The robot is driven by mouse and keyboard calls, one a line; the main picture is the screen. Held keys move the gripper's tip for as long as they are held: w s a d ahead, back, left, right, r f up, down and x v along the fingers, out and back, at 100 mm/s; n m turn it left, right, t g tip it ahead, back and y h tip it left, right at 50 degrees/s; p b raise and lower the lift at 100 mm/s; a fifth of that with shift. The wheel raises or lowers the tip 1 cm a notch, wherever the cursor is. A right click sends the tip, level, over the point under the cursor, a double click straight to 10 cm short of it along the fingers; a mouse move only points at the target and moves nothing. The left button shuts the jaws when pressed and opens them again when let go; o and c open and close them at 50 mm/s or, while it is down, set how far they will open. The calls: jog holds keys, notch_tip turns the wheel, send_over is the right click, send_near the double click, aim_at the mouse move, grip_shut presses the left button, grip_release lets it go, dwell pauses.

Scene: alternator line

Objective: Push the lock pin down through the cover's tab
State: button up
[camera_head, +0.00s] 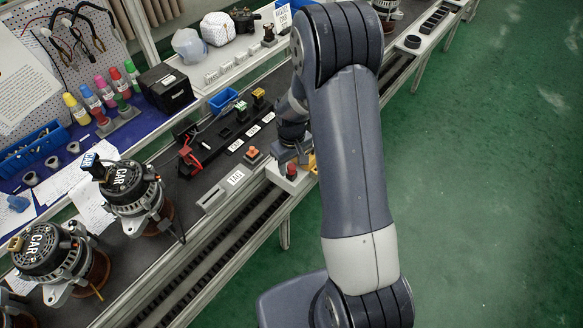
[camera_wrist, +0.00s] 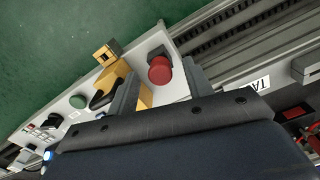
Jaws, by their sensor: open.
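A white control box (camera_wrist: 173,96) carries a red mushroom button (camera_wrist: 159,69), which also shows in the head view (camera_head: 291,169). A yellow cover (camera_wrist: 143,98) stands on the box, partly behind a finger; a yellow tab with a dark opening (camera_wrist: 105,55) shows beside it. The yellow part peeks out at the arm's edge in the head view (camera_head: 313,163). I cannot make out a separate lock pin. My gripper (camera_wrist: 163,73) is open over the box, its fingers on either side of the red button and part of the yellow cover. Whether they touch anything is unclear.
A green button (camera_wrist: 78,102) and a small black switch panel lie farther left in the wrist view. In the head view, alternators (camera_head: 131,190) stand at left, a red-handled tool (camera_head: 190,156) lies on the bench, and my arm hides much of the line. Green floor is clear at right.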

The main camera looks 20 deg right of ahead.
grip_shut()
dwell(0.5)
jog(key=shift+r, duration=0.1)
notch_tip(320, 180, up, 10)
jog(key=f+b, duration=0.1)
notch_tip(320, 180, up, 6)
jog(key=p, duration=0.3)
send_over(292, 166)
dwell(0.6)
jog(key=shift+f, duration=0.15)
